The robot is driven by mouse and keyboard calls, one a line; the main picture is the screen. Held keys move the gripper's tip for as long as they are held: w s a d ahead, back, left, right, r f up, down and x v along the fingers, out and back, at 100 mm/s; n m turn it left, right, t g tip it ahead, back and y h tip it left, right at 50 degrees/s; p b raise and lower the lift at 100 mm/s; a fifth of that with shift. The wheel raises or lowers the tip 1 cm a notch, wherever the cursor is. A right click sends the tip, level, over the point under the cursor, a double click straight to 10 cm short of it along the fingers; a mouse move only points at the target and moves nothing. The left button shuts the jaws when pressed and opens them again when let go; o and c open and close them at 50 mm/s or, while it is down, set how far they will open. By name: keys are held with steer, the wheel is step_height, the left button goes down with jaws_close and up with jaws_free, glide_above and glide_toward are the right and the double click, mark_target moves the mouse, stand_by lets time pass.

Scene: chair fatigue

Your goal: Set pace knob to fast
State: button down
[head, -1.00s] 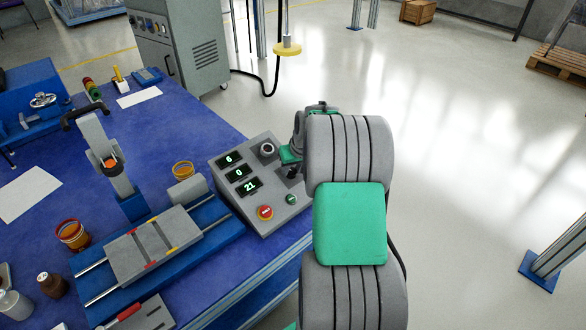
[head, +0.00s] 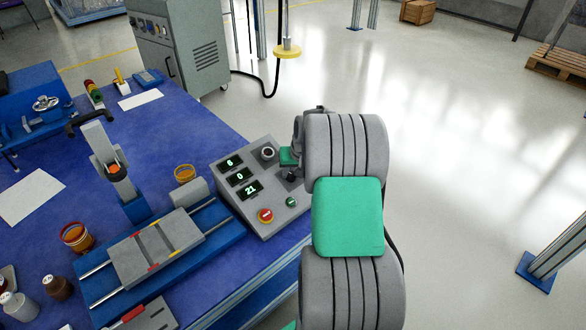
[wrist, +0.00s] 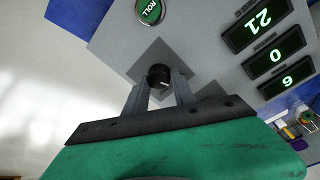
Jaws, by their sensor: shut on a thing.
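The control panel (head: 243,213) is a grey sloped box at the right edge of the blue table, with displays reading 6, 0 and 21. The pace knob (wrist: 160,76) is a small black knob with a pale pointer mark, on a darker diamond-shaped plate in the wrist view. My gripper (wrist: 160,84) is shut on it, with one finger on each side. In the head view the knob (head: 290,176) is partly hidden beside my gripper (head: 289,163). Any pace labels are hidden or too small to read.
A green ROLL button (wrist: 150,10) sits close to the knob. A sliding fixture (head: 155,248) stands left of the panel.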

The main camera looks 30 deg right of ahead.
steer(key=m+p, duration=0.5)
steer(key=m, duration=0.1)
steer(key=shift+r+g, duration=0.15)
steer(key=shift+g, duration=0.15)
steer(key=m+p, duration=0.2)
steer(key=m, duration=0.3)
steer(key=shift+d+y+p, duration=0.1)
steer(key=shift+y+p, duration=0.2)
steer(key=shift+m, duration=0.3)
steer(key=c, duration=1)
jaws_free()
steer(key=shift+c, duration=0.2)
steer(key=p+v, duration=0.1)
steer(key=v, duration=0.6)
steer(key=shift+r+p, duration=0.25)
steer(key=shift+p, duration=0.1)
